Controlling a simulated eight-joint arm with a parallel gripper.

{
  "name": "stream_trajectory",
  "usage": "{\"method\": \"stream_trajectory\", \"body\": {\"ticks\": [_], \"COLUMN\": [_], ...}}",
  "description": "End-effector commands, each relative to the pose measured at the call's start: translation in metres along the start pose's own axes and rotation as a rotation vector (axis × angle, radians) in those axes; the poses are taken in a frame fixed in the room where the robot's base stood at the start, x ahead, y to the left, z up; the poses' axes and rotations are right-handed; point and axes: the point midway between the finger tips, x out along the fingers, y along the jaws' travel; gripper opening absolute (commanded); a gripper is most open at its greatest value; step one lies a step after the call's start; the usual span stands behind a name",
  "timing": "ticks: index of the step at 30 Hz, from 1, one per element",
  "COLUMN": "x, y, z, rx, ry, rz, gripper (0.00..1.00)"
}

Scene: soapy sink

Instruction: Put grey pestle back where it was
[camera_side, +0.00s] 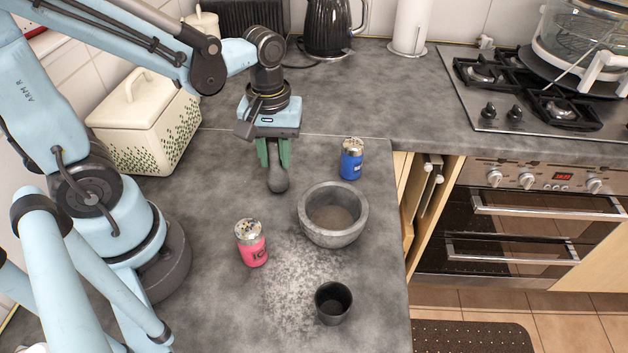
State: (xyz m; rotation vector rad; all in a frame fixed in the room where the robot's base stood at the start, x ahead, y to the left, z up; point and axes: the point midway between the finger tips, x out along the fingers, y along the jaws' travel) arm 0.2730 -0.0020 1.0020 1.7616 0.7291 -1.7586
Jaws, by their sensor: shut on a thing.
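The grey pestle (278,181) hangs upright with its rounded end down, at the back middle of the counter. My gripper (274,152) is shut on its upper part, with green fingers on either side. The pestle's top is hidden between the fingers. I cannot tell whether its lower end touches the counter. The grey stone mortar (311,226) stands to the right and nearer the camera, apart from the pestle. Its inside shows a brownish floor and no pestle.
A blue-labelled shaker (351,160) stands behind the mortar, and a pink shaker (252,245) stands left of it. A small black cup (332,302) is at the front. Pale powder (290,274) is spread between them. A cream bread bin (146,124) stands left. The counter's right edge drops off.

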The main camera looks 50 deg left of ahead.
Motion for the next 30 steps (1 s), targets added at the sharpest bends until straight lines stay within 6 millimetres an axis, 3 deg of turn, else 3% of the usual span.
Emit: {"method": "stream_trajectory", "body": {"ticks": [13,14,18,30], "x": [0.005,0.005,0.0048,0.0012], "y": [0.0001,0.0001,0.0001,0.0], "z": [0.0001,0.0001,0.0002,0.0002], "rx": [0.0,0.0,0.0,0.0], "ry": [0.0,0.0,0.0,0.0], "rz": [0.0,0.0,0.0,0.0], "gripper": [0.0,0.31,0.53,0.54]}}
